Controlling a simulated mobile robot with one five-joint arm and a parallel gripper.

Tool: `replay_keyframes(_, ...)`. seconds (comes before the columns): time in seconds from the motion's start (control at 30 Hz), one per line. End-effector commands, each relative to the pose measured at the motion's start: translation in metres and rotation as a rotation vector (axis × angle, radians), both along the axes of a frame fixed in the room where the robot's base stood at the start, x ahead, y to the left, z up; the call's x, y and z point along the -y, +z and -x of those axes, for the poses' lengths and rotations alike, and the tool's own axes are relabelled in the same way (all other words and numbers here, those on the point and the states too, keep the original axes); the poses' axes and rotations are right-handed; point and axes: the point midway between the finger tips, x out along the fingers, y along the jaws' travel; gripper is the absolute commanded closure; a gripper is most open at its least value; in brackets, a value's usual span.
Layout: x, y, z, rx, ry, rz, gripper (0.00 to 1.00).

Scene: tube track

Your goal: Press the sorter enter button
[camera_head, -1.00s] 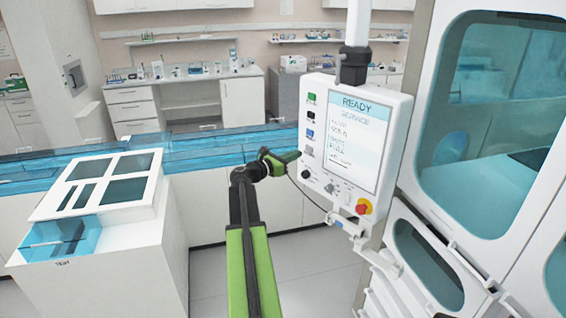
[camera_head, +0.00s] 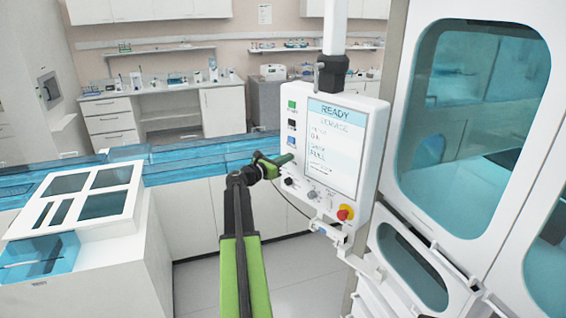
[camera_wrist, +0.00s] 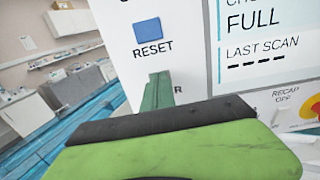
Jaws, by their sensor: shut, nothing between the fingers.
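The control panel (camera_head: 336,150) is a white box on a pole, with a lit screen (camera_head: 333,148) headed READY. Down its left side are a green button (camera_head: 291,104), a black button (camera_head: 292,124) and a blue button (camera_head: 291,141). In the wrist view the blue button (camera_wrist: 148,31) is labelled RESET. My gripper (camera_head: 286,159) is shut and empty, its tip just below the blue button. In the wrist view the fingertips (camera_wrist: 157,90) cover the spot below RESET; only a label's final R shows there. The enter button is hidden, and I cannot tell whether the tip touches it.
A red emergency knob (camera_head: 345,213) sits at the panel's lower right corner, with small knobs (camera_head: 313,194) to its left. A large white cabinet with tinted windows (camera_head: 476,110) stands to the right. A white machine (camera_head: 120,240) stands at left, before a blue-covered track (camera_head: 200,157).

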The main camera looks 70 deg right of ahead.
Motion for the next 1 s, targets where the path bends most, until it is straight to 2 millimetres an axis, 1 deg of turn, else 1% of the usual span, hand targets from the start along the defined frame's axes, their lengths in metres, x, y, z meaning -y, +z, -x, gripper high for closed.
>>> replay_keyframes(0.03, 0.001, 0.000, 0.004, 0.001, -0.006, 0.000, 1.00)
replay_keyframes(0.17, 0.000, 0.000, 0.004, 0.001, -0.008, 0.000, 1.00)
replay_keyframes(0.27, -0.007, 0.000, 0.002, 0.001, -0.007, 0.000, 1.00)
replay_keyframes(0.37, -0.023, 0.000, -0.005, 0.001, -0.001, 0.000, 1.00)
replay_keyframes(0.47, -0.045, 0.001, -0.012, 0.000, 0.003, 0.001, 1.00)
replay_keyframes(0.7, -0.096, 0.000, -0.038, 0.000, 0.003, 0.001, 1.00)
replay_keyframes(0.8, -0.112, 0.000, -0.046, 0.000, 0.003, 0.001, 1.00)
replay_keyframes(0.9, -0.122, 0.000, -0.051, 0.000, 0.001, 0.001, 1.00)
replay_keyframes(1.0, -0.127, 0.000, -0.055, 0.000, 0.002, 0.001, 1.00)
